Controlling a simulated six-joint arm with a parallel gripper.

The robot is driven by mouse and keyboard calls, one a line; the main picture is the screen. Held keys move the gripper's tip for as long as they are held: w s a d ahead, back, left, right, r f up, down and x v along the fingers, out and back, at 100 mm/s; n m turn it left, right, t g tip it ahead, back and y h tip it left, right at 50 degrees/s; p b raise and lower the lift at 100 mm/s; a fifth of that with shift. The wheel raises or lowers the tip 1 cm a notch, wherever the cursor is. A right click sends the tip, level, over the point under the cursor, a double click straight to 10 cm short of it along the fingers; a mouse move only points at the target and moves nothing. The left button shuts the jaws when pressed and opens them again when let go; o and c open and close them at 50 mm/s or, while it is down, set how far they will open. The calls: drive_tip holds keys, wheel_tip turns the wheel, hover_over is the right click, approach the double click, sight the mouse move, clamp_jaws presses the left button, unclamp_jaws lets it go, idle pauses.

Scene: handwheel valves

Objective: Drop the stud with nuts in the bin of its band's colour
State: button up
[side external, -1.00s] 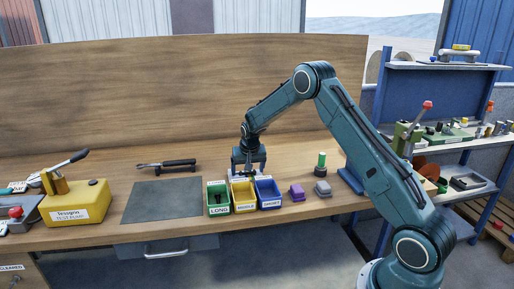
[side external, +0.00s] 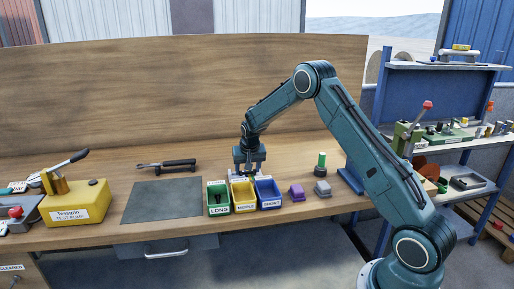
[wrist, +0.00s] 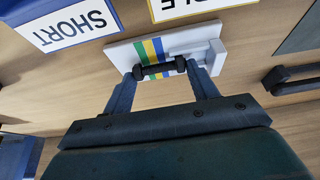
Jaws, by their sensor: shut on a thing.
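My gripper (wrist: 160,70) is shut on the stud with nuts (wrist: 158,69), a short dark rod with a thicker dark nut at each end. The stud lies crosswise between the two fingertips, in front of a white plate (wrist: 120,56) with blue, yellow and green stripes. I cannot tell a coloured band on the stud itself. In the side view my gripper (side external: 249,172) is just behind the bins, and the stud is too small to make out. The bins stand in a row: green LONG (side external: 219,210), yellow MIDDLE (side external: 244,208) and blue SHORT (side external: 269,205).
Right of the bins are a purple block (side external: 297,193), a grey block (side external: 322,189) and a green-topped post (side external: 321,161). A dark mat (side external: 163,201) lies to the left. A black-handled tool (side external: 168,164) lies behind it, and a yellow test pump (side external: 75,205) stands farther left.

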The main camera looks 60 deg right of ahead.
sight(248, 173)
wheel_tip(248, 173, up, 20)
idle(0.6)
idle(0.4)
drive_tip(key=o, duration=0.5)
drive_tip(key=shift+c, duration=0.2)
drive_tip(key=shift+f, duration=0.1)
drive_tip(key=c, duration=0.4)
drive_tip(key=shift+f, duration=0.1)
drive_tip(key=shift+s+a+f+n+y, duration=1.35)
drive_tip(key=shift+a+n, duration=0.8)
drive_tip(key=shift+n, duration=0.8)
drive_tip(key=shift+s+a+f+n+y, duration=0.7)
drive_tip(key=shift+s+a+f+n, duration=0.5)
drive_tip(key=shift+a+f+n, duration=1.25)
drive_tip(key=shift+s+a+f+n+y, duration=0.95)
drive_tip(key=shift+a+n, duration=0.85)
drive_tip(key=shift+n, duration=1.7)
